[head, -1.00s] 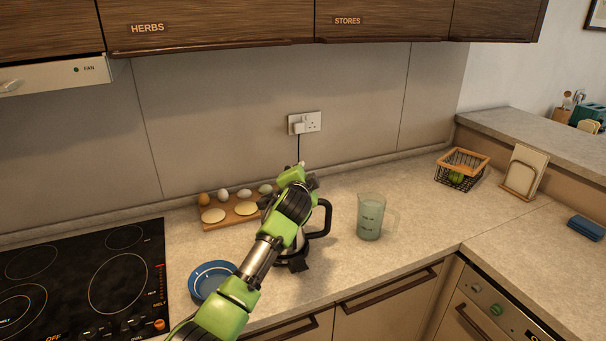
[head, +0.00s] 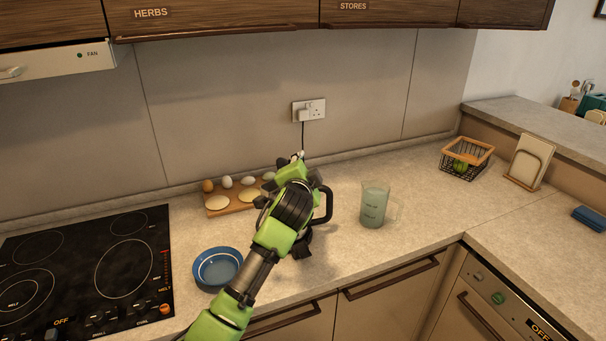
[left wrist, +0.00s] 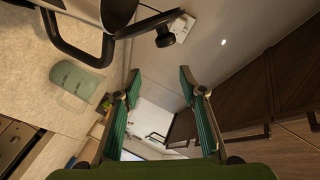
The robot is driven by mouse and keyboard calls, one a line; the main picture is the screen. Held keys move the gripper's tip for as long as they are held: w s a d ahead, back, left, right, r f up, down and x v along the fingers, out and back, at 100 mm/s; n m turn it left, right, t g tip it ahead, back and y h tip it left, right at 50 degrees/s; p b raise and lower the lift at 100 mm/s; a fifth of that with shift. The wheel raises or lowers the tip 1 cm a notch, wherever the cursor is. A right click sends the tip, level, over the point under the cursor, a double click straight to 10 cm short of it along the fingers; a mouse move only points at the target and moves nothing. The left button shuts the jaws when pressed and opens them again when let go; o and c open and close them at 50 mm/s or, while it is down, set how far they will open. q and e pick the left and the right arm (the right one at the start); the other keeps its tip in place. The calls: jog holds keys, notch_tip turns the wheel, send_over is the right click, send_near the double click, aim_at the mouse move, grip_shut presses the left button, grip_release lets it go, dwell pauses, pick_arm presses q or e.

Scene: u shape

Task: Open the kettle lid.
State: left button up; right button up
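The kettle shows in the head view mostly behind my left arm, with its black handle (head: 327,206) to the right. In the left wrist view the kettle's pale body and black handle (left wrist: 72,48) are at the upper left. Its black lid (left wrist: 152,22) appears tilted up, nearly edge-on, with a round knob (left wrist: 165,38). My left gripper (left wrist: 160,76) is open and empty; its green fingers are wide apart, with the lid beyond them and apart from them. In the head view my left gripper (head: 293,172) is above the kettle, its fingertips largely hidden. My right gripper is out of view.
A measuring jug (head: 373,207) stands close right of the kettle. A blue bowl (head: 217,268) is to the left, and a wooden board (head: 232,207) with eggs behind. A socket (head: 309,110) is on the wall. The hob (head: 85,275) is far left.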

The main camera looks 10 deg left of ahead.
pick_arm(q)
jog(key=shift+v, duration=2.5)
